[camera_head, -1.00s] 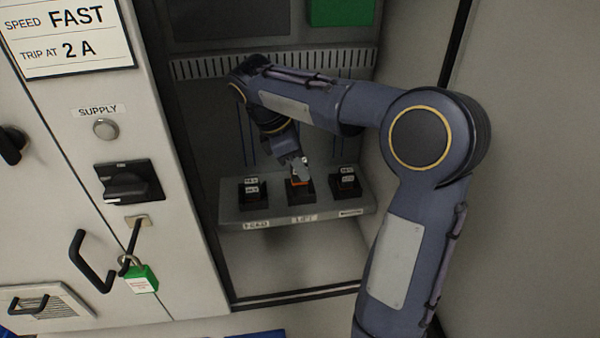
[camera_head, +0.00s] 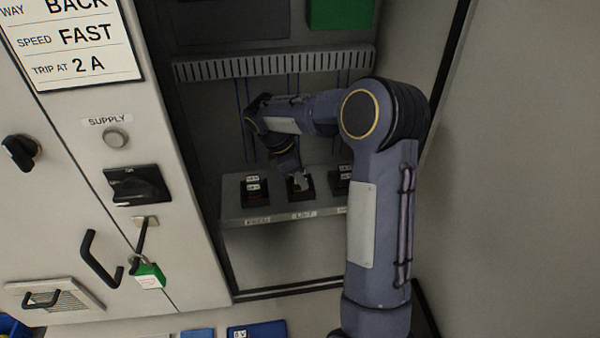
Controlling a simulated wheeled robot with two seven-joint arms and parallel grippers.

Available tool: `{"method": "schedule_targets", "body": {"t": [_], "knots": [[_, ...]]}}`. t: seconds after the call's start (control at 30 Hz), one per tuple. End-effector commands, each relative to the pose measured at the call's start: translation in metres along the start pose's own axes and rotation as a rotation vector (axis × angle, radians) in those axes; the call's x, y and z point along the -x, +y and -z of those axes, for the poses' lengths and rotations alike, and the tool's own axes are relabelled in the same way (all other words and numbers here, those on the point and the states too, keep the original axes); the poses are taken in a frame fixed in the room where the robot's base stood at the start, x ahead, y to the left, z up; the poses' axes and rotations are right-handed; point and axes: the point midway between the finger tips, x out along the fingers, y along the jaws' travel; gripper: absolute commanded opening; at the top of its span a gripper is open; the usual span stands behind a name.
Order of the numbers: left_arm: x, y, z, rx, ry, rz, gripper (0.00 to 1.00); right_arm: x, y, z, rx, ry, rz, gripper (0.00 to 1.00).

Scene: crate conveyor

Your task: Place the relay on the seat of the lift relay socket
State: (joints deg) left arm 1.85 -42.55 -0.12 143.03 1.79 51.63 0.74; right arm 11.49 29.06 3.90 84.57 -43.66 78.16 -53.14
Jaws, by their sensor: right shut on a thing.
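My right arm reaches into the cabinet, and my right gripper (camera_head: 297,180) points down at the middle socket. The lift relay socket (camera_head: 301,196) is the black middle block on the shelf, above a label that reads LIFT. The relay is at or just above its seat; I cannot tell whether it touches. My left gripper is not in view.
Black sockets with white-labelled relays stand left (camera_head: 254,189) and right (camera_head: 341,180) of the middle one on the grey shelf (camera_head: 275,210). My arm partly covers the right one. A slotted duct (camera_head: 270,64) runs above. A green padlock (camera_head: 148,275) hangs on the left panel.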

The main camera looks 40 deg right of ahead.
Motion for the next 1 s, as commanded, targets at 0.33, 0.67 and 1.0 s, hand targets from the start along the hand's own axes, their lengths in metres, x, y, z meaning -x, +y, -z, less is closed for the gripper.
{"method": "schedule_targets", "body": {"t": [0.33, 0.67, 1.0], "knots": [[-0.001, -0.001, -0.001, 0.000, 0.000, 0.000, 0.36, -0.003, 0.000, 0.001, 0.000, 0.000, -0.001, 0.49], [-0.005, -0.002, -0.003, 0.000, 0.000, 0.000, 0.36, 0.020, 0.001, 0.001, -0.001, 0.002, -0.007, 0.52], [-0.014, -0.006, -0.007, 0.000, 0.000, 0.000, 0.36, 0.092, 0.001, 0.001, 0.000, 0.003, -0.005, 0.52]]}}
